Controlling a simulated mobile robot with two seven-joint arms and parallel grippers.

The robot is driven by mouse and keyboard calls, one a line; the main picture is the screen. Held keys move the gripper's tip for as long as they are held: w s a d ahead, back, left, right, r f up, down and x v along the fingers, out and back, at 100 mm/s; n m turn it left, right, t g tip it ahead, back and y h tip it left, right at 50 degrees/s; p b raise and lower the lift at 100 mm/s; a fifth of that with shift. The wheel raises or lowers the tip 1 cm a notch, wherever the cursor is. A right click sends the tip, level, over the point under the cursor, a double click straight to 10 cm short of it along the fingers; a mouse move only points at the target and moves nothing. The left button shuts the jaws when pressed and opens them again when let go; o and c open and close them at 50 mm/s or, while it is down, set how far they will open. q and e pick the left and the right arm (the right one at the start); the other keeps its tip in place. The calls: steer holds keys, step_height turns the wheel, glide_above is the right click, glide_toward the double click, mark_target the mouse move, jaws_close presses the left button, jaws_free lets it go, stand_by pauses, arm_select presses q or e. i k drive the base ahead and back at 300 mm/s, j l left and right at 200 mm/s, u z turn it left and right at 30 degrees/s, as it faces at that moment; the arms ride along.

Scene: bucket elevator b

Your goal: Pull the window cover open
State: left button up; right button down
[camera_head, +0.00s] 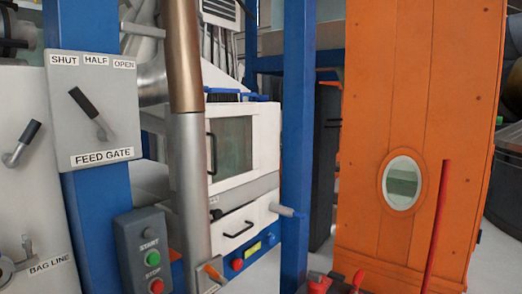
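A tall orange casing (375,90) stands on the right with an oval window (403,184) in an orange rim. Pale and greenish tones show inside the oval; I cannot tell a separate cover on it. A white machine (263,135) in the middle has a rectangular, greenish window (234,148) in its front panel. A dark vertical handle (212,156) is at that window's left side. Which of these bears the window cover is not clear. Neither of my grippers is in view.
A blue post (297,130) stands between the white machine and casing. A red upright bar (437,225) is in front of the casing. The feed gate panel (95,110), start/stop box (148,250) and a vertical pipe (187,150) occupy the left. Red parts (319,285) show at the bottom.

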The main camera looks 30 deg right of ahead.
mark_target(214, 111)
steer(key=z, duration=0.85)
steer(key=k+l, duration=0.05)
steer(key=l, duration=0.05)
